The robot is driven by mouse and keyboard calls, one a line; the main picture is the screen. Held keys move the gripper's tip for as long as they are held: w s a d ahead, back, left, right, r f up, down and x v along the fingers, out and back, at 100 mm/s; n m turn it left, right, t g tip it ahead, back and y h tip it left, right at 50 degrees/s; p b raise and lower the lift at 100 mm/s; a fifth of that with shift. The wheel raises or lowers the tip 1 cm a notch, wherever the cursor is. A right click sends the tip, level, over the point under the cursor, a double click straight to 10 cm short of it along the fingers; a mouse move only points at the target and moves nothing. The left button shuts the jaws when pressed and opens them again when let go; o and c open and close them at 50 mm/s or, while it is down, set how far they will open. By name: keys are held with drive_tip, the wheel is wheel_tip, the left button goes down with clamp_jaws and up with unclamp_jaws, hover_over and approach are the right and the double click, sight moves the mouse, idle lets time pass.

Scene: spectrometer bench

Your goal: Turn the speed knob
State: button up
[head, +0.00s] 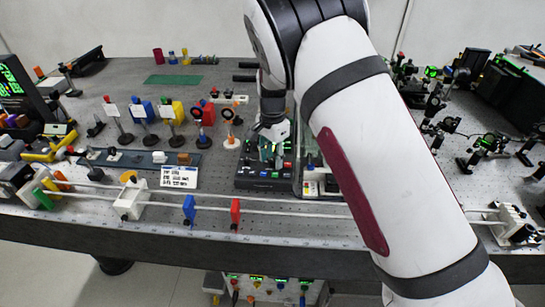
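A dark control box (261,179) with green, red and white parts on its front sits at the middle of the bench. Which of these small parts is the speed knob is too small to tell. My gripper (275,147) points down over the back of this box. Its fingers are small and partly dark, and I cannot tell whether they touch anything or how far apart they are. My white arm covers the area just right of the box.
The perforated optical bench (330,240) holds a long white rail (290,208) along its front, with blue (189,208) and red (235,212) plates on it. Several posts with coloured mounts stand to the left. Dark optics stand to the right. A green mat (173,79) lies at the back.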

drive_tip(key=shift+f, duration=0.2)
clamp_jaws()
idle(0.3)
drive_tip(key=n+b, duration=0.1)
drive_tip(key=n, duration=0.3)
drive_tip(key=shift+b, duration=0.35)
drive_tip(key=shift+n+b, duration=0.55)
drive_tip(key=shift+n, duration=1.25)
